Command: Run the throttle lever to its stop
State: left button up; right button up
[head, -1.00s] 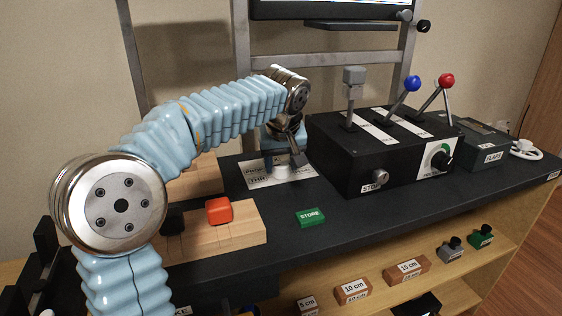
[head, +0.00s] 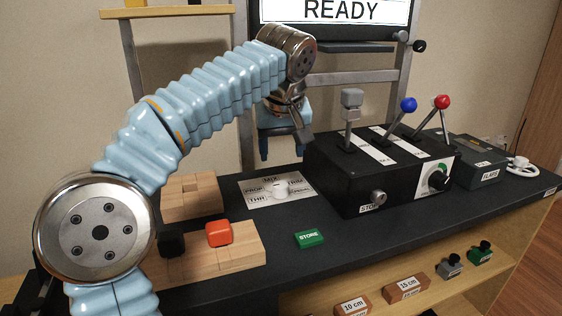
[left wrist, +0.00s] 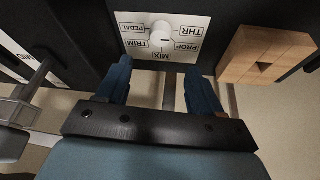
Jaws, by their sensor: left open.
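A black lever box (head: 380,185) carries a lever with a grey square knob (head: 351,98), one with a blue ball (head: 408,104) and one with a red ball (head: 442,102). I cannot read which one is the throttle. A STOP label (head: 370,209) is on the box's front. A white selector knob (head: 280,188) sits on a plate (head: 255,200) marked THR, PROP, MIX, TRIM and PEDAL. My left gripper (head: 284,148) is open and empty, above and behind the knob, left of the box. It also shows in the left wrist view (left wrist: 160,85). My right gripper is not in view.
A screen (head: 340,11) reads READY. A green STORE block (head: 309,239) lies in front. A FLAPS box (head: 478,170) stands right of the lever box.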

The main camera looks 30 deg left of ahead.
aim_at(349, 116)
jog(key=k+l, duration=0.8)
jog(key=k, duration=0.05)
